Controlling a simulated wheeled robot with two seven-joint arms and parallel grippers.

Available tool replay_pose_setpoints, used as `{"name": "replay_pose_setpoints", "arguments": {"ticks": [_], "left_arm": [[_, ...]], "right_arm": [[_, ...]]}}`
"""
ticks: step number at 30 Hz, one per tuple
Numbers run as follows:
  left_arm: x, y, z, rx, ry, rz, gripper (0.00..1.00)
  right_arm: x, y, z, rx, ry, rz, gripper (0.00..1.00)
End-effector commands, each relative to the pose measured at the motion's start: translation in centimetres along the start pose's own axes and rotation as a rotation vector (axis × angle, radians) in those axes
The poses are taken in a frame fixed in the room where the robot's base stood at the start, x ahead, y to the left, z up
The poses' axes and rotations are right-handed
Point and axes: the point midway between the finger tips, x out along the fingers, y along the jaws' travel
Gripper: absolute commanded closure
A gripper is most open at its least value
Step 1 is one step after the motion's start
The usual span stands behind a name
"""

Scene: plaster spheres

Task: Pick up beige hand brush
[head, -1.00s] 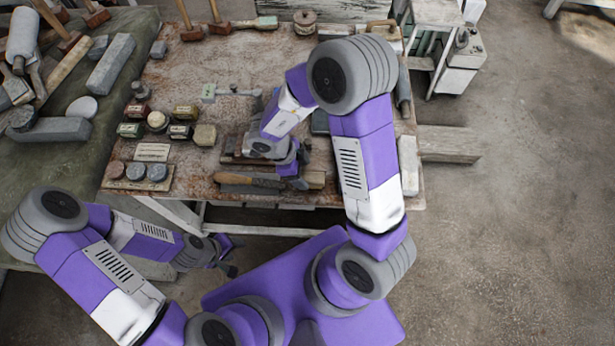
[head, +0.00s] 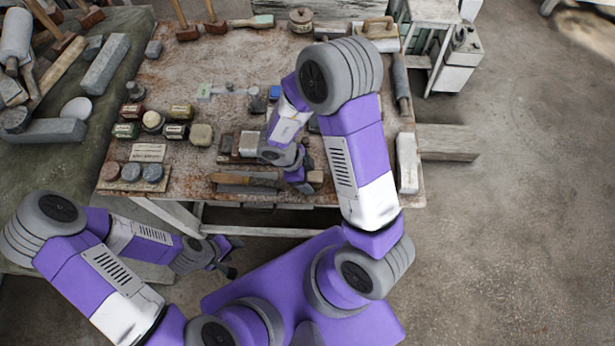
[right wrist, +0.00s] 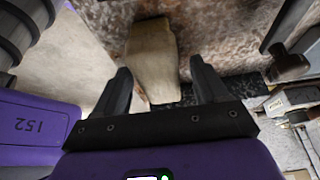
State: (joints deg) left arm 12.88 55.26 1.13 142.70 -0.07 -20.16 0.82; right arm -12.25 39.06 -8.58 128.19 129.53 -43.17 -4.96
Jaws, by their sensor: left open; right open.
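The beige hand brush (right wrist: 152,55) shows in the right wrist view as a long pale tan body with a dark part at its lower end. It lies on the table near the front edge. In the head view, only a small tan piece (head: 315,177) shows beside my right gripper (head: 302,182); this looks like the brush, mostly hidden by my arm. My right gripper is open, and in the right wrist view its fingers (right wrist: 160,75) point toward the brush, one to each side of its lower end. Contact cannot be told. My left gripper (head: 228,258) is open and empty, in front of the table.
A wooden-handled tool (head: 245,179) lies left of my right gripper, with a pale block (head: 249,143) behind it. A white block (head: 407,162) lies at the table's right edge. Several small tins and boxes stand at left. The table's back middle is mostly clear.

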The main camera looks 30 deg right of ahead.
Motion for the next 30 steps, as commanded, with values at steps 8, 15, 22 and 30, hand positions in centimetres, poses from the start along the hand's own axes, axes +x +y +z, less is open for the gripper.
{"name": "replay_pose_setpoints", "arguments": {"ticks": [8,15,22,30], "left_arm": [[-0.32,0.12,0.01,0.000,0.000,0.000,0.49],[-0.29,0.11,0.01,0.000,0.000,0.000,0.49],[-0.29,0.11,0.01,0.000,0.000,0.000,0.49],[-0.29,0.11,0.01,0.000,0.000,0.000,0.49]], "right_arm": [[0.21,0.02,0.12,-0.001,-0.001,0.001,0.28],[0.24,0.02,0.13,-0.001,-0.001,0.001,0.34],[0.23,0.02,0.12,-0.001,-0.001,0.001,0.69],[0.22,0.02,0.11,0.000,0.000,0.001,0.85]]}}
